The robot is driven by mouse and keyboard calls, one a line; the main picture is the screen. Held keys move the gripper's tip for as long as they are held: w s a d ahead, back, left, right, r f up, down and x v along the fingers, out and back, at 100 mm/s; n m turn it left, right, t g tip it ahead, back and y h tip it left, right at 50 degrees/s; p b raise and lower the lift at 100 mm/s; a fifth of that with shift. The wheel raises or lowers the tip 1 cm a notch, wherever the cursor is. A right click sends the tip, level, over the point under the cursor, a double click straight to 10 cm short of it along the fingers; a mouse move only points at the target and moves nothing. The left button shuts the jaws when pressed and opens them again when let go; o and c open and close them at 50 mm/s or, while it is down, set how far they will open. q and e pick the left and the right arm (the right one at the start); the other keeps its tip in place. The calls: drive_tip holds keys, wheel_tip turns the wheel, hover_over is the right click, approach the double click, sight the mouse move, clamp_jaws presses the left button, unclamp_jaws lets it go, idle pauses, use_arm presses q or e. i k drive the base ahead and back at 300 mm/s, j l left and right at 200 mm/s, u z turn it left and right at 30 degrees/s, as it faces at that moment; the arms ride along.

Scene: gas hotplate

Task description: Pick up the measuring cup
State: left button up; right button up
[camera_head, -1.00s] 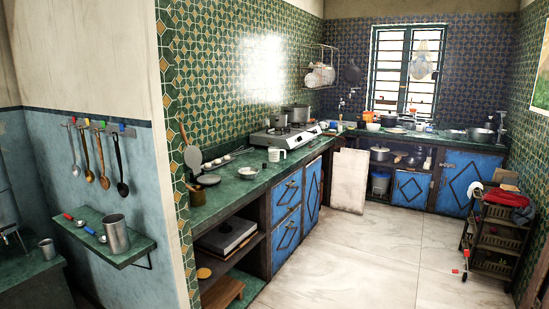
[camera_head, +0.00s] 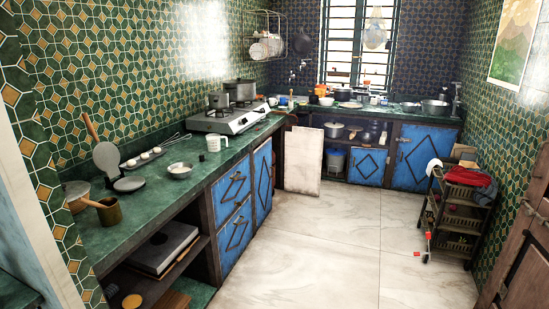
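A white cup with a handle, which looks like the measuring cup (camera_head: 213,143), stands upright on the green counter (camera_head: 150,208). It is near the counter's front edge, in front of the gas hotplate (camera_head: 232,118). A small white bowl (camera_head: 180,170) sits to its left and closer to me. Neither of my grippers shows in the head view.
A rolling cart (camera_head: 460,215) stands at the right. The tiled floor (camera_head: 320,250) between is clear.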

sight(214, 140)
drive_tip(key=i, duration=2.55)
